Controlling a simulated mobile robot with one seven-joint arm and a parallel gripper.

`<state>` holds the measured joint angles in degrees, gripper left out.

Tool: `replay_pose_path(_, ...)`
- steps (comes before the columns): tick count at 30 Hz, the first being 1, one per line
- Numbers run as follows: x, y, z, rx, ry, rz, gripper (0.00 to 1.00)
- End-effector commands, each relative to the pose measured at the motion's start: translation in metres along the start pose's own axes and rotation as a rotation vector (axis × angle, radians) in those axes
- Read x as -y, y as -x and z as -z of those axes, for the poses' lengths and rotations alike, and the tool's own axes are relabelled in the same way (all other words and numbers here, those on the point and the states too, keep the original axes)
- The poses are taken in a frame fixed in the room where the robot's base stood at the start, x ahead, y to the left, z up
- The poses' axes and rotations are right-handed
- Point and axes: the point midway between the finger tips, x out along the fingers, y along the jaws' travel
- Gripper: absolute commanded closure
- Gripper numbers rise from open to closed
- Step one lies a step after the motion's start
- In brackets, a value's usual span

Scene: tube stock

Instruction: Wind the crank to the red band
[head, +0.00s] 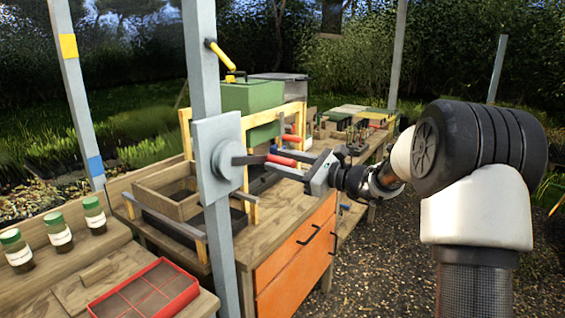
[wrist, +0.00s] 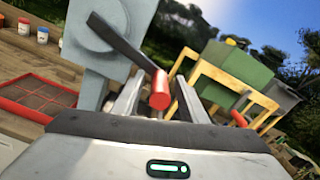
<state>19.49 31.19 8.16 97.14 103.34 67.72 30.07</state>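The crank has a round grey hub (head: 228,158) on a plate fixed to a grey post (head: 204,70). Its dark arm (head: 249,160) reaches right to a red handle (head: 281,160). In the wrist view the dark arm (wrist: 122,43) slants down to the red handle (wrist: 160,90). My gripper (head: 290,164) is at the handle; in the wrist view its fingers (wrist: 158,98) stand apart on either side of it, with gaps showing. The left post carries a yellow band (head: 68,46) and a blue band (head: 95,165). I cannot make out a red band.
An orange-fronted drawer bench (head: 292,243) stands below my gripper. A wooden tray (head: 172,190), a red divided tray (head: 145,290) and green-capped jars (head: 60,236) are left. A green box (head: 250,97) is behind the post. Gravel ground is open at right.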

Motion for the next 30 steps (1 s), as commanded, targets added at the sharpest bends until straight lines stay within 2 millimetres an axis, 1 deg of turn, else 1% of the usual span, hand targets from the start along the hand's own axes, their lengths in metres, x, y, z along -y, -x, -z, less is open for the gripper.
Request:
replay_pose_path(4, 0.0, 0.0001, 0.0001, 0.0, 0.0, 0.0, 0.61)
replay_pose_path(5, 0.0, 0.0002, 0.0001, 0.0, 0.0, 0.0, 0.63)
replay_pose_path(9, 0.0, 0.0004, 0.0002, 0.0, 0.0, 0.0, 0.87)
replay_pose_path(11, 0.0, 0.0004, 0.0002, 0.0, 0.0, 0.0, 0.97)
replay_pose_path(12, 0.0, 0.0004, 0.0002, 0.0, 0.0, 0.0, 1.0)
replay_pose_path(20, 0.0005, 0.0006, -0.0002, 0.0, 0.008, 0.0, 1.0)
replay_pose_path(30, 0.004, 0.0007, -0.0064, 0.003, 0.048, 0.001, 1.0)
